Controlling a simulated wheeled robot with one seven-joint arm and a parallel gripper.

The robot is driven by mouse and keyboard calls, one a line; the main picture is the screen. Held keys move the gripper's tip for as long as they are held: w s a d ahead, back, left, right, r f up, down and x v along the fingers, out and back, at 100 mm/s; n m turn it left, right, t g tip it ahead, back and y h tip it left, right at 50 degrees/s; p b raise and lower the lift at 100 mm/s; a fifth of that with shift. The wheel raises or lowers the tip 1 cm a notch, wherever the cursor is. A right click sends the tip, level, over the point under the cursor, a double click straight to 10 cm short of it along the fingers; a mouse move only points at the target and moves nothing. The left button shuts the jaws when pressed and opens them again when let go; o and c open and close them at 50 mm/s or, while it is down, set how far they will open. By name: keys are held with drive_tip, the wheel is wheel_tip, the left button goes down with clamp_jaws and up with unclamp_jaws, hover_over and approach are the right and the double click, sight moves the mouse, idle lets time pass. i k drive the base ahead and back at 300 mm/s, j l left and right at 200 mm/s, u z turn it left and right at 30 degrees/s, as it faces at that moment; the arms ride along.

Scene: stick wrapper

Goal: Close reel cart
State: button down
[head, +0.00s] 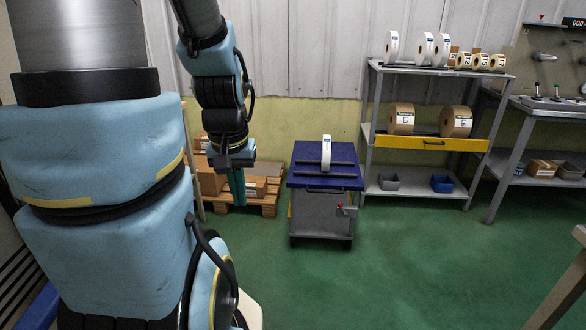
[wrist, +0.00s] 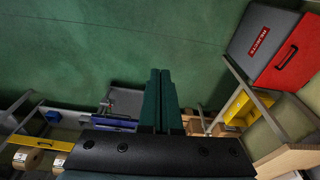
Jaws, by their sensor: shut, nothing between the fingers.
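The reel cart (head: 318,212) stands on the green floor in the middle of the head view. It has a grey body, a blue top (head: 345,183) with dark rails, and a dark handle on the front edge. A small red part (head: 341,205) shows on its front right. A white reel (head: 326,155) stands upright on top. I cannot tell how far any lid or drawer is open. My gripper (head: 238,190) hangs left of the cart, apart from it, fingers down and shut, empty. In the wrist view my fingers (wrist: 160,78) are together, and the cart (wrist: 127,101) shows left of them.
Cardboard boxes (head: 210,181) on a wooden pallet (head: 262,204) are behind my gripper. A shelf rack (head: 420,193) with reels and a yellow drawer front (head: 430,143) stands right of the cart. A red-fronted box (wrist: 288,57) shows in the wrist view. Floor before the cart is clear.

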sight(315, 211)
drive_tip(key=i+l+u, duration=0.9)
drive_tip(key=i+l, duration=0.3)
drive_tip(key=l, duration=0.15)
drive_tip(key=i+l+u, duration=0.1)
drive_tip(key=i+l, duration=0.2)
drive_tip(key=l, duration=0.15)
